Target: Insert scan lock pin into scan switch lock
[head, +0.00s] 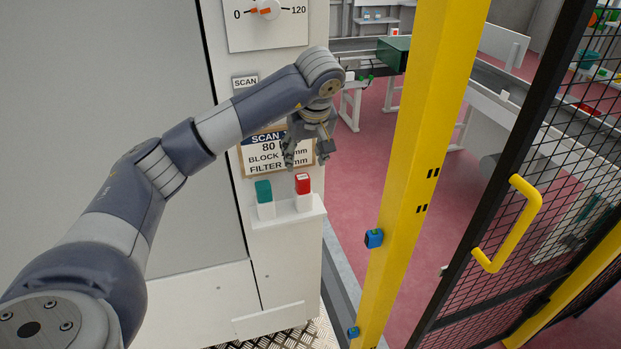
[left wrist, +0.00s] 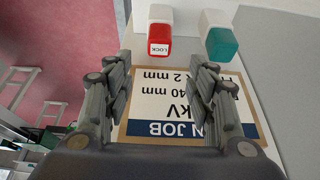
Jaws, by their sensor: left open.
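A red piece marked LOCK with a white body, likely the scan lock pin (head: 303,184), stands upright on a small ledge of the white cabinet. It also shows at the top of the left wrist view (left wrist: 159,40). My left gripper (head: 306,162) is open and empty, just above the red piece in the head view. In the left wrist view its fingers (left wrist: 160,62) stand apart, with the red piece beyond the tips. A SCAN label (head: 245,82) is on the cabinet. I cannot make out the scan switch lock; my arm covers the panel beside that label.
A teal-topped white piece (head: 263,191) stands left of the red one on the same ledge (head: 287,216). A job card (head: 262,163) is behind my gripper. A yellow post (head: 415,180) and a black mesh gate (head: 520,200) stand to the right.

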